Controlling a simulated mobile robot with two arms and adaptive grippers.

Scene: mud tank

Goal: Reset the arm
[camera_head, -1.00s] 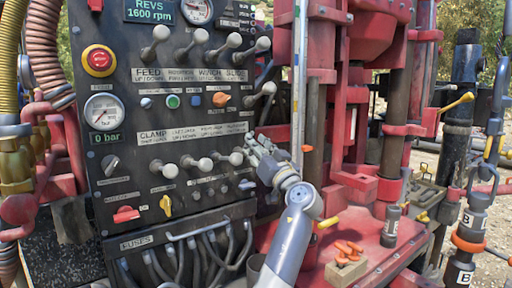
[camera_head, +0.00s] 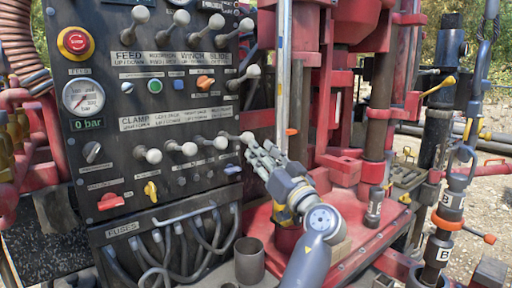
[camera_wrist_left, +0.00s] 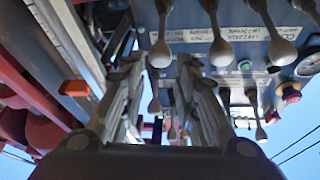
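My left gripper (camera_head: 262,157) reaches in from the bottom of the head view, in front of the right edge of a black control panel (camera_head: 105,180). Its fingertips are beside the rightmost white-knobbed lever (camera_head: 247,137) of the clamp row; contact cannot be told. In the left wrist view the two fingers (camera_wrist_left: 157,85) stand apart, with a gap between them and nothing clearly held. A lever knob (camera_wrist_left: 160,55) shows in line with that gap, and other levers hang to the right. My right gripper is not in view.
Red drill-rig machinery (camera_head: 345,185) stands close to the right of the panel. A grey cup-like cylinder (camera_head: 249,260) is below the gripper. Dark upright posts and pipes (camera_head: 445,110) stand further right, over gravel ground.

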